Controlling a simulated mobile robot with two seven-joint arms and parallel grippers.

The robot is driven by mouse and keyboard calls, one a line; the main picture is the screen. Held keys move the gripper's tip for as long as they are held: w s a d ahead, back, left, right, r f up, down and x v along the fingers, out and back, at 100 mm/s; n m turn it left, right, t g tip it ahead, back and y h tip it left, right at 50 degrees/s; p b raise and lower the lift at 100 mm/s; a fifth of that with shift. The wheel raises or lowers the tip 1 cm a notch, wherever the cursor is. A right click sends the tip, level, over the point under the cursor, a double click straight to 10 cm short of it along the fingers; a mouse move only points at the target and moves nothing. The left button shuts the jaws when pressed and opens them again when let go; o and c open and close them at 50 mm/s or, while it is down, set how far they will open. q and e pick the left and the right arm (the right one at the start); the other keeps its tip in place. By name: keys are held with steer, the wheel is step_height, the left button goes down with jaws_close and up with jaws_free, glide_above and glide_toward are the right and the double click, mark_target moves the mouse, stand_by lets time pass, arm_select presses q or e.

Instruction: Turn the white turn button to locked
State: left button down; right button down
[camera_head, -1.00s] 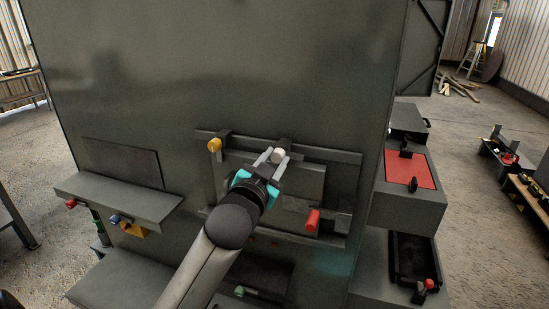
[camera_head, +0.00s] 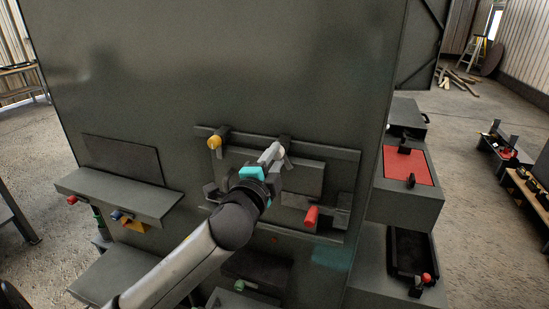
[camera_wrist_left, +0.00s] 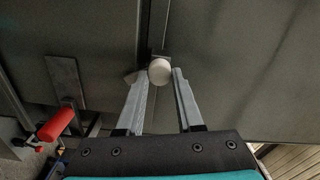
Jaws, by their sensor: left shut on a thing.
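The white turn button (camera_head: 281,151) is on the upper edge of the small panel on the big dark grey cabinet, mostly hidden by my fingers in the head view. In the left wrist view, its round pale end (camera_wrist_left: 159,71) shows between the fingertips. My left gripper (camera_head: 273,153) is shut on it, one finger on each side, and it also shows in the left wrist view (camera_wrist_left: 158,84). Which way the button's bar points is hard to tell. My right gripper is not in view.
A yellow knob (camera_head: 214,142) is left of the button and a red handle (camera_head: 311,216) is lower right. A ledge (camera_head: 120,197) with coloured knobs juts out at left. Boxes with a red panel (camera_head: 408,167) and a black tray (camera_head: 408,258) stand at right.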

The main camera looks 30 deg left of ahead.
arm_select(q)
steer(key=m, duration=0.6)
steer(key=shift+m, duration=0.3)
stand_by(0.4)
steer(key=c, duration=0.5)
jaws_free()
steer(key=shift+f, duration=0.1)
steer(key=shift+c, duration=0.2)
